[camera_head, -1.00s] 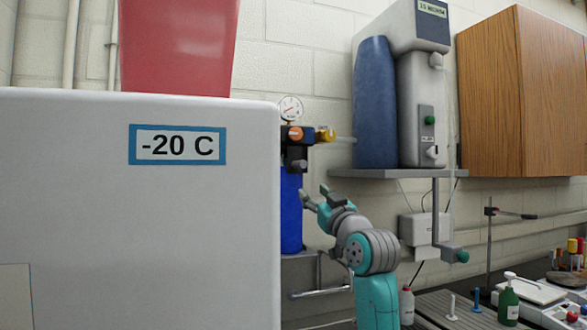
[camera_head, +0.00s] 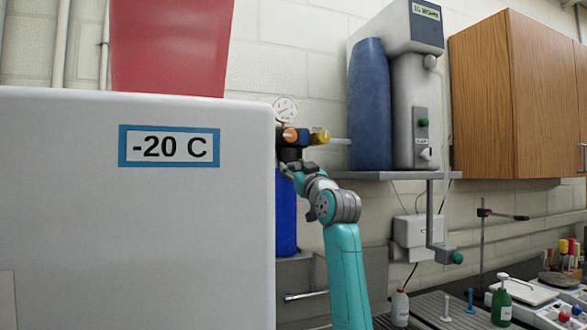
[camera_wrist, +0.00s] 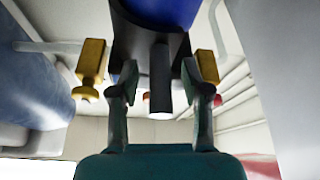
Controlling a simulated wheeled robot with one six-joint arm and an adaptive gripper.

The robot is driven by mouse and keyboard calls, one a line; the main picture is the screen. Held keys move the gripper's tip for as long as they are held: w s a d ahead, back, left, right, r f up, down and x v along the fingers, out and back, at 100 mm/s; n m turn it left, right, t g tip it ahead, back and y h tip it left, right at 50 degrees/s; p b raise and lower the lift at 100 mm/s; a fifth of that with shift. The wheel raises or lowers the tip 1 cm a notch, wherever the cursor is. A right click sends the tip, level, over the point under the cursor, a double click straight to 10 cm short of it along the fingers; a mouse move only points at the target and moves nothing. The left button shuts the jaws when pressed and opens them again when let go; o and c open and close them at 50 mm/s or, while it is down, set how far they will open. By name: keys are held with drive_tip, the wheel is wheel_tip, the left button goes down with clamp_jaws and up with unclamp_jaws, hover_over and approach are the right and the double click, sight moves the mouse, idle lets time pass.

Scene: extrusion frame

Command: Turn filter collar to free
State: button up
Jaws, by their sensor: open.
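The filter is a blue cylinder (camera_head: 286,215) on the wall, partly hidden by the white freezer on the left. A black collar (camera_head: 291,154) sits at its top. In the wrist view the collar (camera_wrist: 140,38) shows as a dark ring around the blue body (camera_wrist: 165,12). A black stub (camera_wrist: 160,85) sticks out from the collar. My gripper (camera_wrist: 158,75) is open, with one finger on each side of the stub and a visible gap at each side. In the head view my gripper (camera_head: 289,170) is just below the collar, partly hidden at the freezer's edge.
A white freezer (camera_head: 190,230) labelled -20 C fills the left. A pressure gauge (camera_head: 285,110), orange knob (camera_head: 290,135) and yellow valve (camera_head: 319,136) sit above the collar. Yellow fittings (camera_wrist: 90,70) flank the stub in the wrist view. A shelf (camera_head: 395,175) carries a water unit.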

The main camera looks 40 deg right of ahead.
drive_tip(key=shift+w+r, duration=0.1)
drive_tip(key=shift+w, duration=0.2)
clamp_jaws()
drive_tip(key=shift+d, duration=0.15)
